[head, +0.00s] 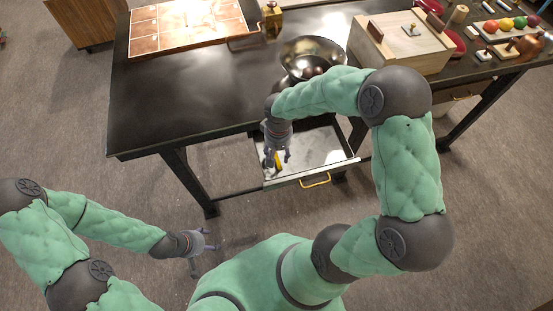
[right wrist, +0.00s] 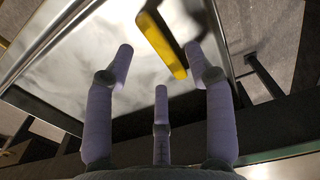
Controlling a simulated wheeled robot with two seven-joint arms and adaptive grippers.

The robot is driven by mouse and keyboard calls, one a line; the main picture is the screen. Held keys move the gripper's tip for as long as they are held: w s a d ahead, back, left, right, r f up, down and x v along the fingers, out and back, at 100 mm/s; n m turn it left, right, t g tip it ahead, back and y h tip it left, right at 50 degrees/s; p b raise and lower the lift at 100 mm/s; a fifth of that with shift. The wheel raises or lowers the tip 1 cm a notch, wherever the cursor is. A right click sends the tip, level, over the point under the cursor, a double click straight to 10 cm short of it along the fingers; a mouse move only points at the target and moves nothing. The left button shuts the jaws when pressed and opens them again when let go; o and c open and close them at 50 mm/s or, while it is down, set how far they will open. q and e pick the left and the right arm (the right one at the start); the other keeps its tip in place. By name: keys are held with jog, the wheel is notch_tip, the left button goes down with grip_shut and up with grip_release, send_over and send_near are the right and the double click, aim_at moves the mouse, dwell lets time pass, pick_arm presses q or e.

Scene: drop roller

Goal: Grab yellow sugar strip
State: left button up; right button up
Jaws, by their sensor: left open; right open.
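The yellow sugar strip (head: 277,160) lies in the open drawer (head: 330,157) under the black table. It also shows in the right wrist view (right wrist: 162,45) as a yellow bar on the drawer's shiny floor (right wrist: 90,55). My right gripper (head: 278,160) is open and reaches down into the drawer beside the strip. In the right wrist view its fingers (right wrist: 160,65) are spread, and the strip lies between and beyond them, closer to the right finger. Whether they touch is unclear. My left gripper (head: 207,242) is open and empty, low over the floor at the left.
The black table (head: 190,90) carries a tiled board (head: 185,25), a metal bowl (head: 312,50), a wooden box (head: 400,45) and several coloured balls (head: 505,24). The drawer's front has a yellow handle (head: 316,181). The table edge lies close above the drawer. The floor in front is clear.

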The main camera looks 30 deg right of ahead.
aim_at(278, 158)
notch_tip(278, 158, down, 3)
jog(key=shift+b, duration=0.35)
grip_shut()
jog(key=shift+r, duration=0.1)
